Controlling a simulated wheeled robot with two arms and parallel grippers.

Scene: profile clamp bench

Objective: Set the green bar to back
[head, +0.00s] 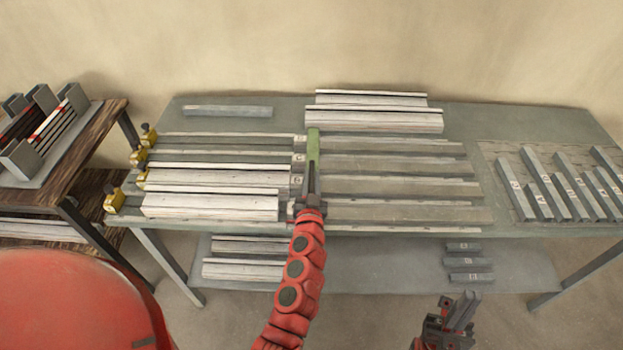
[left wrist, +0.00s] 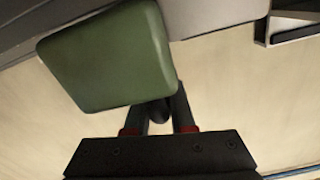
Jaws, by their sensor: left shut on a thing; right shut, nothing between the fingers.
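The green bar (head: 313,146) stands out lengthwise in the middle of the bench in the head view, between the left and right rows of profiles. Its large green end (left wrist: 108,58) fills the upper left of the left wrist view. My left gripper (head: 311,190) is at the near end of the bar. In the left wrist view its fingers (left wrist: 160,108) are shut around a dark rounded part at the bar. How that part joins the bar is hidden. My right gripper (head: 462,312) is shut and empty, low in front of the bench, apart from everything.
Pale profiles (head: 210,206) lie in rows on the bench (head: 400,220), with yellow clamps (head: 114,200) at their left ends. Small lettered blocks (head: 298,158) mark the rows beside the bar. Several lettered grey bars (head: 540,200) lie at right. A side table (head: 112,115) stands at left.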

